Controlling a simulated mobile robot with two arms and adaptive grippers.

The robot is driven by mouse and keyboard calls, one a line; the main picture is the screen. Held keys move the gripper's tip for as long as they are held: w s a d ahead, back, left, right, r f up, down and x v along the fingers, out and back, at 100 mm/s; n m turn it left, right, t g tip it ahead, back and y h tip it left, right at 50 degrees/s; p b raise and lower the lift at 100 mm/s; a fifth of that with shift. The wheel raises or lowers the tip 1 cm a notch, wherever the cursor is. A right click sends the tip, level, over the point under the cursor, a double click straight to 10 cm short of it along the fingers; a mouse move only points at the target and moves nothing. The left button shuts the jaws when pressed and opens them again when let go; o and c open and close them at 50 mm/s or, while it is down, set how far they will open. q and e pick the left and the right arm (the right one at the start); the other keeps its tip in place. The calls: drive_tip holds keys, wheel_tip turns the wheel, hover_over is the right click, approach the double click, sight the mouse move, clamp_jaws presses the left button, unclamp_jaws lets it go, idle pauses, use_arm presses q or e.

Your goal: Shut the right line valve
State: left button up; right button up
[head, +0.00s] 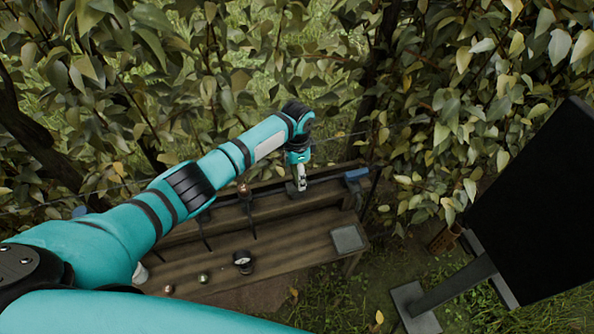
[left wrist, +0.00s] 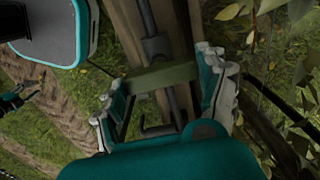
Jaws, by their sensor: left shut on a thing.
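My left gripper (head: 300,178) reaches down over the right part of the wooden bench's back rail. In the left wrist view the left gripper (left wrist: 166,92) has its fingers on either side of a flat green lever (left wrist: 165,77) and is shut on it. The lever lies crosswise over a dark pipe (left wrist: 172,105), with a grey fitting behind it. I take it for the valve handle; no label shows which line it belongs to. In the head view my gripper hides it. A small dark claw-like part at the left edge of the wrist view may be my right gripper (left wrist: 24,92).
The wooden bench (head: 290,240) carries a round gauge (head: 243,262), small round fittings (head: 203,278), a grey plate (head: 348,240) and a blue piece (head: 356,174). Leafy branches (head: 440,100) crowd behind. A large dark panel (head: 535,205) on a stand is at the right.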

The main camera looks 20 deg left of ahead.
idle(0.5)
use_arm(q)
drive_tip(key=o, duration=1.2)
wheel_tip(320, 180, up, 12)
